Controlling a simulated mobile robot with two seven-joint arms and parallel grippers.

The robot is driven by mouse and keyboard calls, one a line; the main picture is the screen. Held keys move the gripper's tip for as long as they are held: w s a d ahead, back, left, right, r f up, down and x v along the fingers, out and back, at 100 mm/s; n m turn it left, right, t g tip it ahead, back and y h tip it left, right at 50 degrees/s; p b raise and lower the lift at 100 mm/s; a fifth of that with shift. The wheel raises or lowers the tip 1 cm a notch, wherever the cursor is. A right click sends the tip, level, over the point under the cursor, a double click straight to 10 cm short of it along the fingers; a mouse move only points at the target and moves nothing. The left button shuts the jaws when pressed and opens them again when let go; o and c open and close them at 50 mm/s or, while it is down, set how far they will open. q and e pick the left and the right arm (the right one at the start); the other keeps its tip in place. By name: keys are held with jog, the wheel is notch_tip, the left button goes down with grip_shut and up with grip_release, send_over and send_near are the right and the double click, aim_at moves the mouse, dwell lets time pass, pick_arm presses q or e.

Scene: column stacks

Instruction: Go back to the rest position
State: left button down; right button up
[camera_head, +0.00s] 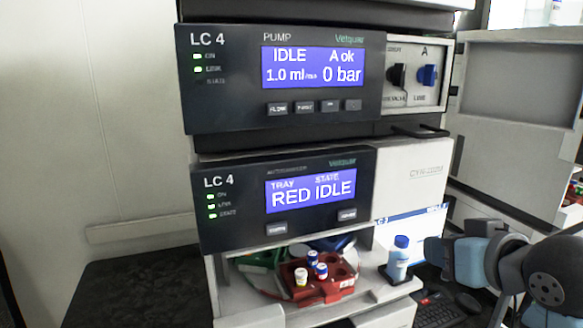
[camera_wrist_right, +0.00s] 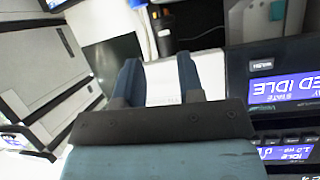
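My right gripper (camera_wrist_right: 158,68) shows in the right wrist view with its two dark blue fingers apart and nothing between them. In the head view my right arm comes in at the lower right, and its gripper (camera_head: 437,250) is right of the small bottle, apart from it. My left gripper is not in view. The instrument stack has a pump module (camera_head: 230,100) on top, reading IDLE and 0 bar. Below it is an autosampler module (camera_head: 235,225), reading tray RED, state IDLE.
A red vial tray (camera_head: 330,292) with several capped vials sits in the bay below the autosampler, with green behind it. A blue-capped bottle (camera_head: 398,262) stands right of it. A keyboard (camera_head: 435,312) and mouse (camera_head: 467,304) lie near my right arm. Another grey cabinet (camera_head: 515,85) stands at right.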

jog(key=s+d+f+g+h, duration=0.1)
jog(key=s+f+g, duration=0.25)
jog(key=f, duration=0.75)
jog(key=s+d+f+g+h, duration=0.15)
jog(key=s+f, duration=0.35)
jog(key=f, duration=0.7)
jog(key=s+f+g, duration=0.4)
jog(key=s+f, duration=0.8)
jog(key=s, duration=0.2)
jog(key=w+a+f+t+y+p, duration=0.1)
jog(key=w+a+f+t, duration=0.2)
jog(key=f, duration=0.2)
jog(key=w+a+f+n+t+y+p, duration=0.1)
jog(key=w+a+f+t, duration=0.1)
jog(key=f+t, duration=0.2)
notch_tip(320, 180, down, 2)
jog(key=shift+w+a+f, duration=0.15)
jog(key=shift+w+a, duration=0.25)
jog(key=shift+d, duration=0.15)
